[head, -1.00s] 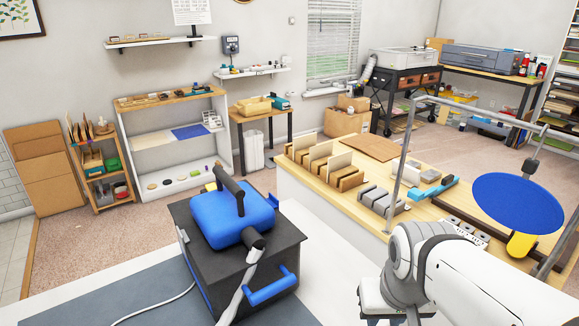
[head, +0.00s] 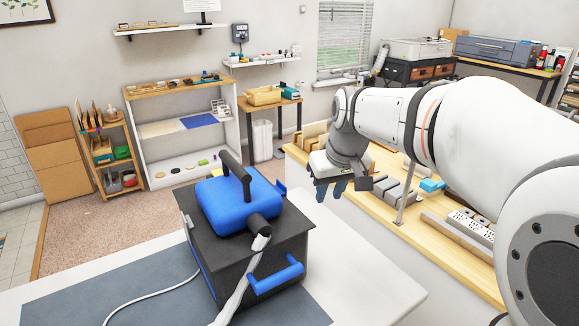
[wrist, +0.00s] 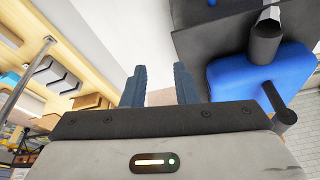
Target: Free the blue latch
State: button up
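A black box-shaped machine (head: 222,255) stands on the white bench, with a rounded blue top (head: 230,205) carrying a black handle. A small blue piece (head: 280,187), possibly the latch, sticks up at the box's right rear edge. A blue bar handle (head: 275,276) is on the front side. My gripper (head: 331,191) is right of the box, apart from it, pointing down. In the wrist view, its two dark blue fingers (wrist: 160,82) are spread with nothing between them. The blue top (wrist: 258,78) lies to their right, and a small blue bit (wrist: 212,3) shows at the top edge.
A wooden counter (head: 430,255) with grey blocks and upright boards runs behind and right of my gripper. A thick grey hose (head: 240,285) leaves the machine's front. A white cable (head: 140,300) lies on the dark mat (head: 70,296). Carpeted floor is clear behind the bench.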

jog(key=w+a+n+y+b, duration=0.1)
jog(key=w+a+n, duration=0.2)
jog(key=w+a, duration=0.7)
jog(key=w+f, duration=0.1)
jog(key=f, duration=0.1)
jog(key=w+f, duration=0.1)
jog(key=f, duration=0.1)
jog(key=w+f, duration=0.1)
jog(key=f, duration=0.1)
jog(key=shift+w+a, duration=0.3)
jog(key=shift+w, duration=0.1)
jog(key=shift+c, duration=0.6)
grip_shut()
